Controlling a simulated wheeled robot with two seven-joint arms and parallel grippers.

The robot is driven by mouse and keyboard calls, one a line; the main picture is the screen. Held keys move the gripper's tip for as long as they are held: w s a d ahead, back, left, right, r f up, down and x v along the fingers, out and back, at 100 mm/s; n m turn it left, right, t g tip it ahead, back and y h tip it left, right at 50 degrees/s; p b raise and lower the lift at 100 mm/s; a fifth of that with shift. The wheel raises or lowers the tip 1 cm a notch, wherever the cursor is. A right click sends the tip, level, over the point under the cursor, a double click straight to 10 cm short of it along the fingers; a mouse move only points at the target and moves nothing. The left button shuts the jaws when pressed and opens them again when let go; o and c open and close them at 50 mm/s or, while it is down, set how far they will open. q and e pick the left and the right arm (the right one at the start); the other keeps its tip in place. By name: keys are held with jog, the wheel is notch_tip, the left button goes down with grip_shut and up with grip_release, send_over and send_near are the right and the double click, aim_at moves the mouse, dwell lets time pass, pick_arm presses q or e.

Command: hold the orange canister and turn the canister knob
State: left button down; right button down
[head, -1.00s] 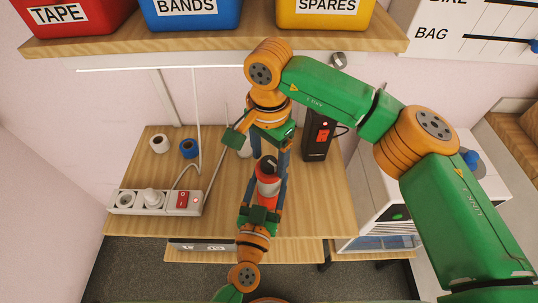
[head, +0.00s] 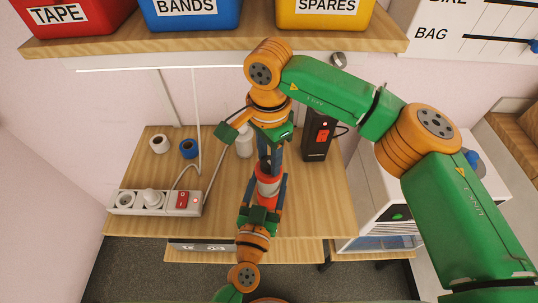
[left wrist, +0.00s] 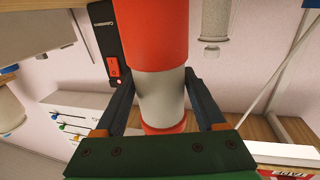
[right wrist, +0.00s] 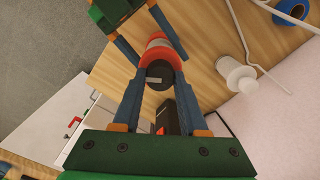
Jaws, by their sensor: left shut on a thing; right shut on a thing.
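The orange-red canister (head: 268,187) with a white band is held above the table. My left gripper (left wrist: 160,90) comes from below in the head view, with its fingers on both sides of the white band (left wrist: 161,92). The black knob (right wrist: 156,77) with a pale mark is on the end of the canister facing my right gripper. My right gripper (right wrist: 154,84) is shut on the knob, one finger on each side. In the head view the right gripper's fingers (head: 267,158) partly hide the knob.
A white bottle (head: 244,146) stands close to the right gripper. A power strip (head: 155,202), white and blue tape rolls (head: 188,148) and a black device (head: 318,137) are on the table. A shelf with labelled bins (head: 190,12) overhangs the back.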

jog(key=m, duration=0.4)
jog(key=shift+m, duration=0.3)
jog(key=m, duration=0.3)
jog(key=shift+m, duration=0.3)
jog(key=m, duration=0.3)
jog(key=shift+m, duration=0.3)
jog(key=shift+w+m, duration=0.1)
jog(key=shift+m, duration=1.7)
jog(key=shift+c, duration=2.2)
grip_release()
